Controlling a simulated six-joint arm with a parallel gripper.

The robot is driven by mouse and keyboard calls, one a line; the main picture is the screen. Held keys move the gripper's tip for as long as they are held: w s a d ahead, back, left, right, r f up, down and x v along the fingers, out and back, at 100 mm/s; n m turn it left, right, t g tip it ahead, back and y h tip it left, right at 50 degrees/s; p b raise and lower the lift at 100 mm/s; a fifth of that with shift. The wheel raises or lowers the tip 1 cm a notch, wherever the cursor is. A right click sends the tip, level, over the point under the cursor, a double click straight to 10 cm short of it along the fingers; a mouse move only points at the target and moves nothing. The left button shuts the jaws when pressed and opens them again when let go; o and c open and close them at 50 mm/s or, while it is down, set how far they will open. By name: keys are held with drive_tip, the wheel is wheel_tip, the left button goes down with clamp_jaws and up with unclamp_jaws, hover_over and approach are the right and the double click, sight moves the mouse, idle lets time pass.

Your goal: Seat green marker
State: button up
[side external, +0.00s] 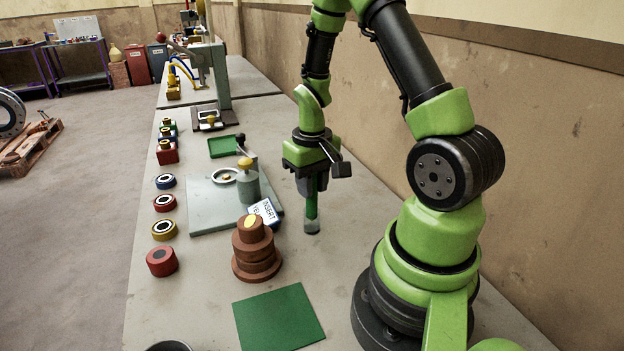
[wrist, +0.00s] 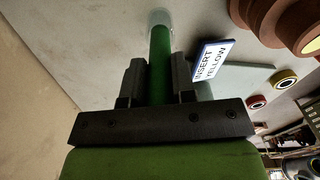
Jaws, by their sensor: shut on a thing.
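My gripper (side external: 312,185) points down over the bench, to the right of the brown stacked rings. It is shut on the green marker (side external: 312,208), a slim green rod with a greyish, clear-looking lower end. The marker hangs about upright, its lower end close to the bench top; I cannot tell whether it touches. In the wrist view the green marker (wrist: 160,48) stands out between the two dark fingers, its clear-looking end farthest from me. The upper part is hidden by the fingers.
A sign reading "INSERT YELLOW" (side external: 264,213) stands left of the marker. Behind it a grey plate (side external: 205,205) bears a grey cylinder with a yellow top. Brown stacked rings (side external: 254,250), a green mat (side external: 279,318), a green tray (side external: 223,146) and several coloured rings (side external: 163,229) lie about.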

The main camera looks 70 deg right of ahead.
drive_tip(key=shift+f, duration=0.95)
drive_tip(key=o, duration=1)
wheel_tip(320, 180, up, 9)
drive_tip(key=shift+r, duration=0.2)
drive_tip(key=shift+a+r, duration=0.1)
drive_tip(key=shift+r, duration=0.25)
drive_tip(key=shift+s+a+r+n+t+y, duration=0.35)
drive_tip(key=shift+s+a+r+t, duration=0.9)
drive_tip(key=shift+a+r, duration=1.25)
drive_tip(key=shift+s+a+r+n+t+y, duration=0.3)
drive_tip(key=shift+s+a+r+t, duration=0.95)
drive_tip(key=shift+a+r, duration=1.25)
drive_tip(key=shift+s+a+r+n+t+y, duration=0.35)
drive_tip(key=shift+s+a+r+t, duration=0.85)
drive_tip(key=shift+a+r, duration=1.25)
